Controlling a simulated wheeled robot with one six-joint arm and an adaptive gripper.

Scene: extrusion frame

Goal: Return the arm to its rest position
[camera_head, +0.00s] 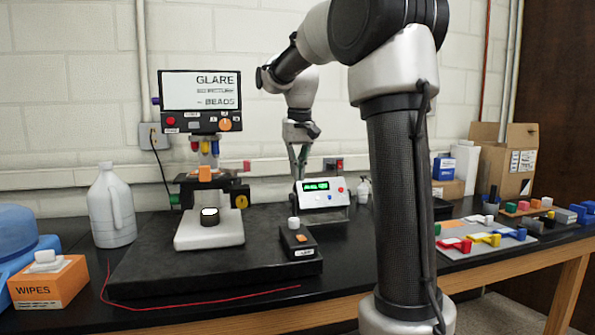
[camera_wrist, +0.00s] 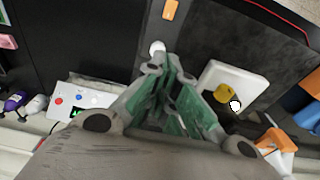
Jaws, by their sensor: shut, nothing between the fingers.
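My arm rises at the right of centre in the head view and bends over to the left at the top. My gripper (camera_head: 301,168) hangs pointing down behind the black slab, close to the white box with the green display (camera_head: 322,193). In the wrist view my gripper (camera_wrist: 170,72) shows its green-lined fingers closed together with nothing held. Its tips overlap a white knob (camera_wrist: 157,48) in the picture; the knob looks to lie beyond them.
A machine with a GLARE BEADS screen (camera_head: 200,91) and white base (camera_head: 209,230) stands on the black slab (camera_head: 150,270). A small black box with a white knob (camera_head: 298,240) is at its right. A white jug (camera_head: 111,208) and WIPES box (camera_head: 48,284) stand left. Coloured clamps (camera_head: 487,239) lie right.

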